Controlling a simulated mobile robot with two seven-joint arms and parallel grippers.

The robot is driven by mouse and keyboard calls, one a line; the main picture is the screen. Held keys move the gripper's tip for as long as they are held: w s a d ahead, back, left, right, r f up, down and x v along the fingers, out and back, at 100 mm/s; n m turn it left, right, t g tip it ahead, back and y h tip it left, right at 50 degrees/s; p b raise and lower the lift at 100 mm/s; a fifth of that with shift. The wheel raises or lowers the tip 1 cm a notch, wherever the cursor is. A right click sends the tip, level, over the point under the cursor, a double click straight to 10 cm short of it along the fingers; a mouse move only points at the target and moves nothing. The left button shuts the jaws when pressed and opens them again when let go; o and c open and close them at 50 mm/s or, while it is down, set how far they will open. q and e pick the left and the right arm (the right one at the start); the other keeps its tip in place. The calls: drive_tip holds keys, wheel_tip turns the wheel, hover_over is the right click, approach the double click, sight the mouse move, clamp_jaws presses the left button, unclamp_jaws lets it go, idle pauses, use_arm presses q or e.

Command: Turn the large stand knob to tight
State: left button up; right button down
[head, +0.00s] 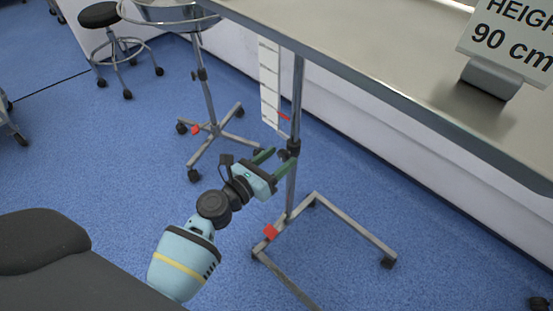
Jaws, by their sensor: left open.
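The large stand has a grey upright pole (298,95) under a wide steel tabletop (350,40). Its dark knob (283,155) sits at a black collar (293,146) partway up the pole. My left gripper (279,159) comes in from the lower left with its green fingers open around the knob area. One finger is on the far side of the knob and one on the near side. I cannot tell whether they touch it. My right gripper is not in view.
A white scale strip (270,85) with a red pointer (284,117) hangs beside the pole. A sign (508,38) reading 90 cm stands on the tabletop. A smaller wheeled stand (206,95) and a black stool (100,15) are to the left. Blue floor is open around the base (345,225).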

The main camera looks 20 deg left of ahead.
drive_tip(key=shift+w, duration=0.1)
use_arm(q)
drive_tip(key=c, duration=0.8)
drive_tip(key=shift+c, duration=0.8)
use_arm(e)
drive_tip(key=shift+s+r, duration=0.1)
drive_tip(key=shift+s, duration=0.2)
